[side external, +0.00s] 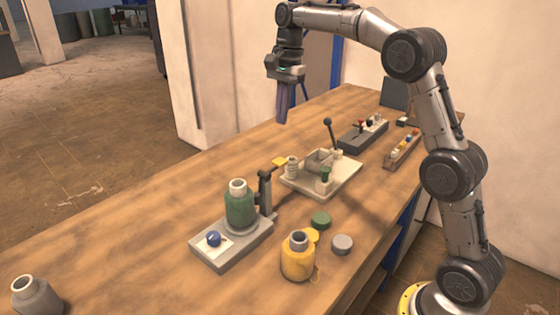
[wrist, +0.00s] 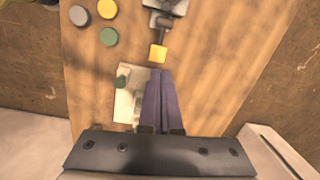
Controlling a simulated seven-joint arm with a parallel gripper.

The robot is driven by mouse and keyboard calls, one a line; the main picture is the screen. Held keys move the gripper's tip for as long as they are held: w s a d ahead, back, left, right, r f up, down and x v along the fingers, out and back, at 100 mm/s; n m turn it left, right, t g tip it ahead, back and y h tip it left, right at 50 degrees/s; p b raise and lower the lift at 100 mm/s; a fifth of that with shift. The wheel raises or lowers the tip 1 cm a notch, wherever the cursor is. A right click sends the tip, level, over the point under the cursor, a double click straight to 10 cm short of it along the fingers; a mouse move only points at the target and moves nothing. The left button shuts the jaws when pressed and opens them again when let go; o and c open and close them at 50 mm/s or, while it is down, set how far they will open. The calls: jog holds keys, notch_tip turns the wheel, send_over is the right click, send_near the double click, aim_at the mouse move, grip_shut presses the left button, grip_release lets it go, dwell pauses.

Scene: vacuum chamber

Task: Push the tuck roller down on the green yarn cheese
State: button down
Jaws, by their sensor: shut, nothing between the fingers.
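The green yarn cheese (side external: 240,208) stands upright with a pale core on a grey stand (side external: 222,252). A dark post (side external: 265,190) rises beside it on the stand, with an arm ending in a yellow tab (side external: 279,161) that points away from the cheese. This seems to be the tuck roller; its roller cannot be made out. The yellow tab also shows in the wrist view (wrist: 158,53), just beyond the fingertips. My gripper (side external: 283,120) is shut and empty, high above the bench, behind and apart from the post. Its purple fingers fill the lower middle of the wrist view (wrist: 160,72).
A blue knob (side external: 213,239) sits on the stand's front. A cream fixture (side external: 340,178) with an upright black lever stands behind. A grey bottle (side external: 35,296) is front left.

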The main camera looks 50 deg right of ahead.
aim_at(281, 160)
jog(key=f, duration=0.1)
jog(key=d+f, duration=0.1)
jog(key=f, duration=0.1)
jog(key=shift+w+d+f+g, duration=0.2)
jog(key=shift+w+g, duration=0.1)
jog(key=shift+g, duration=0.1)
jog(key=shift+f, duration=0.1)
jog(key=shift+a+f, duration=0.2)
jog(key=shift+f, duration=1.5)
jog(key=shift+a+f, duration=0.2)
jog(key=shift+f, duration=1.45)
jog(key=shift+f, duration=0.1)
